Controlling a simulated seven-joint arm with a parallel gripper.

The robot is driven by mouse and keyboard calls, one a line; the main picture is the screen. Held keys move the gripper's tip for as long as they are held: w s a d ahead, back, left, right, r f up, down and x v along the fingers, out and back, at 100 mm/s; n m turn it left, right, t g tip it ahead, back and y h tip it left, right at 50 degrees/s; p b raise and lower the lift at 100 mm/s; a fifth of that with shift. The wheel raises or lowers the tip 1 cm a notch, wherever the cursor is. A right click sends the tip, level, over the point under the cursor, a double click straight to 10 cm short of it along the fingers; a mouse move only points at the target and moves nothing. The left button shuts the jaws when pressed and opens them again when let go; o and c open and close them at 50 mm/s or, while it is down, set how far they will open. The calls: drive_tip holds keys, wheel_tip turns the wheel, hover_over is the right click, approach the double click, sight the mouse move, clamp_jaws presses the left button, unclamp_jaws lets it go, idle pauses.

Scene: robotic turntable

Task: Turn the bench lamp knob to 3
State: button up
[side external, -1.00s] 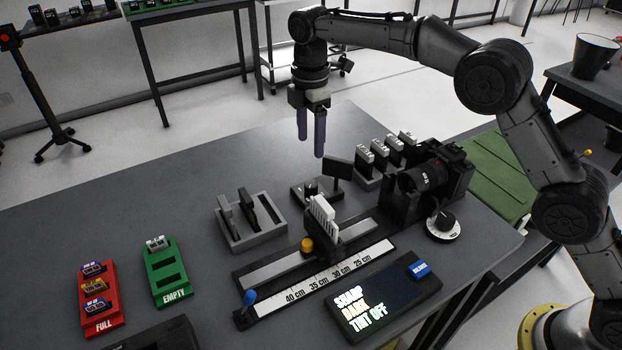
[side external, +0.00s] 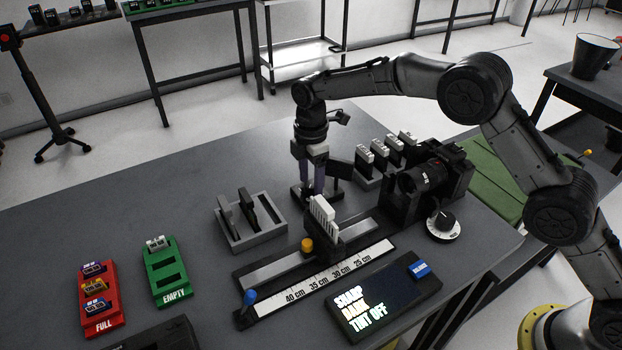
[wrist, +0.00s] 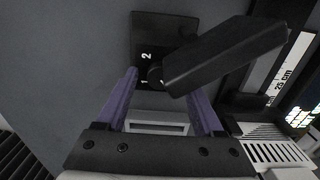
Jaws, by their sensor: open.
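The bench lamp is a small black unit; its base (wrist: 150,25) carries white numerals, with 1 and 2 readable in the wrist view. Its slab-shaped head (wrist: 225,55) slants across the base and hides part of the dial. The round black knob (wrist: 155,75) shows partly beside the head, between the fingers. I cannot tell its setting. My gripper (wrist: 161,88) is open, its purple fingers on either side of the knob; contact cannot be judged. In the side view my gripper (side external: 309,188) points down at the lamp base, and the knob is hidden there.
A grey slotted tray (side external: 250,232) stands left of the lamp. White-topped holders (side external: 382,157) and a camera (side external: 425,178) stand right. A rail with a white slotted card (side external: 322,215) lies in front. The display (side external: 382,298) reads SHARP, DARK, TINT OFF.

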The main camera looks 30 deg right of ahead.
drive_tip(key=shift+c, duration=0.2)
clamp_jaws()
drive_tip(key=shift+m, duration=0.4)
drive_tip(key=m, duration=0.5)
drive_tip(key=shift+m, duration=0.3)
drive_tip(key=m, duration=0.6)
idle(0.4)
drive_tip(key=shift+o, duration=0.2)
unclamp_jaws()
